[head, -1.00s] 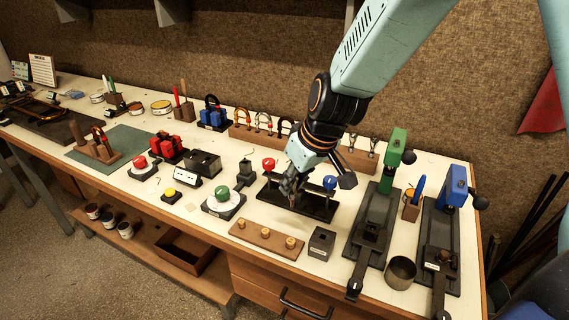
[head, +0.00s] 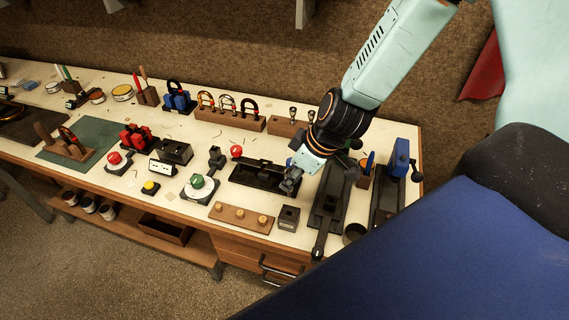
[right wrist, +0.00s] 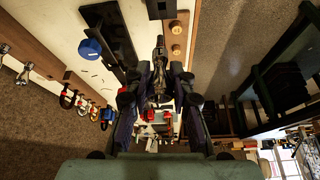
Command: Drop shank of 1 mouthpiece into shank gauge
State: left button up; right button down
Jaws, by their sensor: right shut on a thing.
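My right gripper (head: 289,186) is over the right end of a long black fixture, a little behind the shank gauge. It is shut on a slim grey piece, apparently the mouthpiece (right wrist: 159,52), which shows between the fingers in the right wrist view. In the head view the gripper hides most of it. The shank gauge seems to be the small dark block (head: 289,218) with an opening in its top, near the bench's front edge; the held piece is apart from it. Two silver mouthpieces (head: 293,114) stand in the wooden rack (head: 280,126) at the back. My left gripper is not in view.
A wooden strip with brass pegs (head: 240,220) lies left of the gauge. The black fixture (head: 255,176) stands behind it, with a blue knob (right wrist: 90,48). A long black press (head: 327,212) and a dark cup (head: 354,233) are to the right.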

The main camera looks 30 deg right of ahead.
aim_at(290, 195)
jog(key=shift+s+a, duration=0.15)
jog(key=shift+a, duration=0.05)
jog(key=shift+d, duration=0.1)
jog(key=shift+d+f+b, duration=0.1)
jog(key=shift+f+b, duration=0.35)
jog(key=shift+b, duration=0.05)
notch_tip(290, 195, down, 3)
jog(key=b, duration=0.2)
jog(key=shift+r+b, duration=0.15)
jog(key=shift+b, duration=0.25)
notch_tip(290, 195, down, 2)
jog(key=shift+f+b, duration=0.15)
jog(key=shift+b, duration=0.85)
dwell(0.6)
jog(key=shift+f+b, duration=1.35)
jog(key=shift+f, duration=0.35)
